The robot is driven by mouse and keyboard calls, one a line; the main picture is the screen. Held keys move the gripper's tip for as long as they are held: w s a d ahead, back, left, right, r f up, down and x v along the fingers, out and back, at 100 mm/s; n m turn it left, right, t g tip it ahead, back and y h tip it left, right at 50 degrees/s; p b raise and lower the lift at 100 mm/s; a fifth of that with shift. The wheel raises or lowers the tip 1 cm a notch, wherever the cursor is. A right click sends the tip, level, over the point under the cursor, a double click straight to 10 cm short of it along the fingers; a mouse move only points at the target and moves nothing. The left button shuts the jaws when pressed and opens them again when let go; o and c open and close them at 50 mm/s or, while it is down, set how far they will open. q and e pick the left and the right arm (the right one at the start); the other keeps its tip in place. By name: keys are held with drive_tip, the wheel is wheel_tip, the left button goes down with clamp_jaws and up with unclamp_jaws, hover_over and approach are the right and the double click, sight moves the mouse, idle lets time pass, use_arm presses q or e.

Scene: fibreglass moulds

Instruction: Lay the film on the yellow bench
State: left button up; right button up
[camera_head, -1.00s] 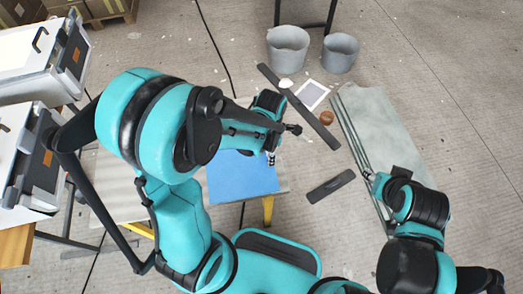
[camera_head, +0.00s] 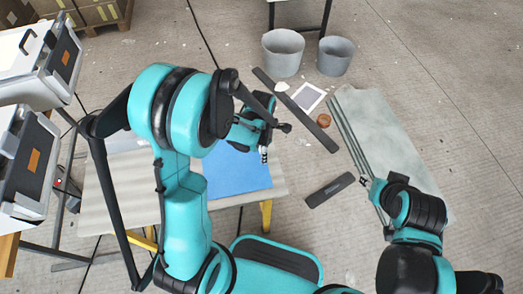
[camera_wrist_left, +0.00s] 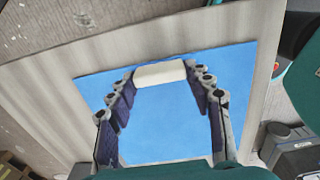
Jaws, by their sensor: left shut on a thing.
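A blue sheet (camera_head: 238,178), which looks like the film, is over the top of the yellow-legged bench (camera_head: 184,212). The wrist view also shows the blue film (camera_wrist_left: 165,130) above the bench's grey surface (camera_wrist_left: 215,35). A pale block (camera_wrist_left: 160,74) is between my left gripper's (camera_wrist_left: 160,82) fingertips, over the film near its far edge. My left gripper (camera_head: 264,155) is shut on this block. I cannot tell whether the film is touching the bench all over. My left arm hides part of both. My right gripper (camera_head: 364,181) is beside a grey-green panel (camera_head: 385,135), its finger opening too small to tell.
Two grey buckets (camera_head: 283,54) stand at the back. Dark bars (camera_head: 295,108), a white-edged square (camera_head: 307,96) and a reddish-brown round thing (camera_head: 323,120) are on the floor right of the bench. Silver cases (camera_head: 32,165) are at the left. Open floor lies at far right.

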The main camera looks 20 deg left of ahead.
use_arm(q)
drive_tip(key=o, duration=1.2)
drive_tip(key=shift+f, duration=0.1)
drive_tip(key=shift+c, duration=0.2)
wheel_tip(320, 180, up, 11)
drive_tip(key=p, duration=0.5)
drive_tip(key=s+r+m+t, duration=0.3)
drive_tip(key=s+r+m, duration=0.2)
drive_tip(key=m, duration=0.7)
drive_tip(key=s+a+r+m+t, duration=0.1)
drive_tip(key=s+r+m+t, duration=0.3)
drive_tip(key=r+m, duration=0.4)
drive_tip(key=s+m, duration=0.1)
drive_tip(key=m, duration=0.3)
drive_tip(key=shift+s+a, duration=0.2)
drive_tip(key=shift+a, duration=0.1)
